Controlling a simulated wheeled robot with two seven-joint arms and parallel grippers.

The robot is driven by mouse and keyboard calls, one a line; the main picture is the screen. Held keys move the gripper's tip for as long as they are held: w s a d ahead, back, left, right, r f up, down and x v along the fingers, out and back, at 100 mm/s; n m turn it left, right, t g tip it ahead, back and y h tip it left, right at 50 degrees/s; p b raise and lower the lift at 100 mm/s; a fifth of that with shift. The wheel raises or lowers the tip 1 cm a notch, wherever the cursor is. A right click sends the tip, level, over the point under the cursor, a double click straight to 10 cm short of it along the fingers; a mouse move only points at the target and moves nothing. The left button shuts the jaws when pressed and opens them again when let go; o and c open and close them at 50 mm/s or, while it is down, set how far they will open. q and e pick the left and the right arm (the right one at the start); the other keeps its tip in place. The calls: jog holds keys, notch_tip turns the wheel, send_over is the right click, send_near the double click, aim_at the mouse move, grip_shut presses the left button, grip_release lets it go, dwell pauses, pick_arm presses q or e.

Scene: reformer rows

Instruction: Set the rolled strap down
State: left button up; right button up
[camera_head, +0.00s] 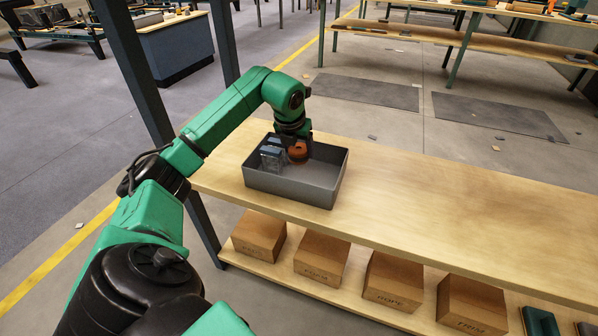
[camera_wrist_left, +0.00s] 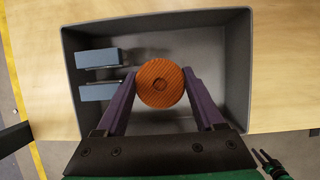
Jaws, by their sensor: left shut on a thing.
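The rolled strap (camera_head: 298,151) is an orange-brown coil. My left gripper (camera_head: 295,140) reaches down into a grey bin (camera_head: 290,192) on the wooden bench and is shut on the strap. In the left wrist view the strap (camera_wrist_left: 160,83) sits between the two fingers of my left gripper (camera_wrist_left: 161,88), over the bin floor. I cannot tell whether the strap touches the floor. The bin (camera_wrist_left: 235,70) surrounds the strap and fingers in that view.
Blue-grey blocks (camera_wrist_left: 98,58) stand in the left part of the bin, beside the left finger. The bench top (camera_head: 450,205) right of the bin is clear. Several cardboard boxes (camera_head: 322,258) stand on the shelf below. A dark post (camera_head: 140,70) rises at the bench's left end.

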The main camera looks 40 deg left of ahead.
aim_at(295, 155)
pick_arm(q)
notch_tip(295, 155, down, 7)
jog(key=shift+r+b, duration=0.1)
jog(key=shift+b, duration=0.3)
pick_arm(e)
jog(key=shift+w+a+r, duration=0.2)
jog(key=shift+w+r, duration=0.6)
jog(key=shift+r, duration=0.05)
pick_arm(q)
jog(key=o, duration=1.1)
pick_arm(e)
jog(key=shift+r, duration=0.1)
jog(key=shift+a, duration=0.1)
pick_arm(q)
jog(key=shift+s+r, duration=0.1)
jog(key=shift+r, duration=0.25)
jog(key=p+v, duration=0.1)
jog(key=v, duration=1)
jog(key=shift+s+r, duration=0.15)
jog(key=shift+r, duration=0.05)
pick_arm(e)
jog(key=shift+s+d+f, duration=0.2)
jog(key=shift+s+f, duration=0.3)
jog(key=shift+f, duration=0.05)
jog(key=shift+s+d+f, duration=0.15)
jog(key=shift+s+f, duration=0.3)
jog(key=shift+f, duration=0.05)
